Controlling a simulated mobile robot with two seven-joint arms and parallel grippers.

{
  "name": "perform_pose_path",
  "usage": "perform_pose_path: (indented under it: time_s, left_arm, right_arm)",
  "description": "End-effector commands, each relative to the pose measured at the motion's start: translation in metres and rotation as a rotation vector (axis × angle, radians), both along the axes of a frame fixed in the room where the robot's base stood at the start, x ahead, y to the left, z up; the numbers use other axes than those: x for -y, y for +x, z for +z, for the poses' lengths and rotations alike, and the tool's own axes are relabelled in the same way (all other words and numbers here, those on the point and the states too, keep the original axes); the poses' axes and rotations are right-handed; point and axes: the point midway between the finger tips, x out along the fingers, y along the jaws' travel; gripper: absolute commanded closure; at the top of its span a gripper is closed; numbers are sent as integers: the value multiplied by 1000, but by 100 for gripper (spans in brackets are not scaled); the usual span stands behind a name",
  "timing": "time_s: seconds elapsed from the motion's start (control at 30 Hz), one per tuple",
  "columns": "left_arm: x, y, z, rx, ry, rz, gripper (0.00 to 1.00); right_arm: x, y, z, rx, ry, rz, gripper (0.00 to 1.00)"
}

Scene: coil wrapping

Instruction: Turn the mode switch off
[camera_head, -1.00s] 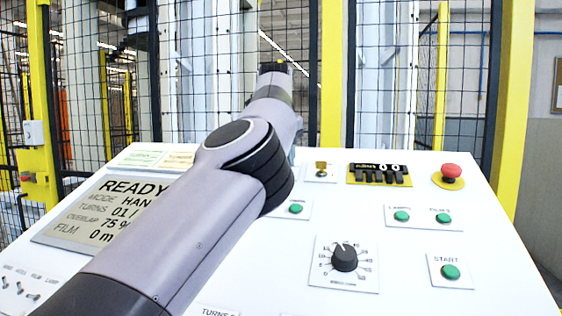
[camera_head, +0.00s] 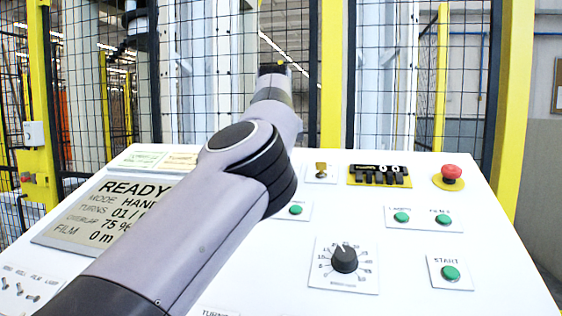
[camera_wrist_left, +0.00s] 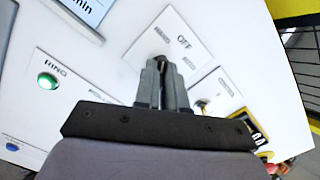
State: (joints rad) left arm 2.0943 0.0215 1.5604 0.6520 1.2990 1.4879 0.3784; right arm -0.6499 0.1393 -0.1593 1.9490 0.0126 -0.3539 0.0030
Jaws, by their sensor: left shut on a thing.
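The mode switch shows in the left wrist view as a small dark knob (camera_wrist_left: 160,59) on a white plate (camera_wrist_left: 146,48). The plate reads OFF, with smaller labels to either side that I cannot read. My left gripper (camera_wrist_left: 161,68) is shut on the knob, and its fingers hide most of it, so I cannot tell which way it points. In the head view my left arm covers the switch and the gripper. The display (camera_head: 100,215) reads READY and a mode starting with HAN. My right gripper is in neither view.
The white panel also holds a black dial (camera_head: 344,259), a green START button (camera_head: 450,273), a red emergency stop (camera_head: 452,173) and a brass-coloured key switch (camera_head: 321,169). A green RING button (camera_wrist_left: 47,81) is left of the gripper. A mesh fence stands behind.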

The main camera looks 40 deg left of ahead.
Motion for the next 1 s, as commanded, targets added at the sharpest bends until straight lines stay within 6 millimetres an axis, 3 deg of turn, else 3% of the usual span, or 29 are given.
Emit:
perform_pose_path:
  time_s: [0.6, 1.0]
  left_arm:
    - [0, -1, 0, -94, 169, -436, 100]
    - [-1, -1, 0, -118, 213, -543, 100]
  right_arm:
    - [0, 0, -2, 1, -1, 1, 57]
    - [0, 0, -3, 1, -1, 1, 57]
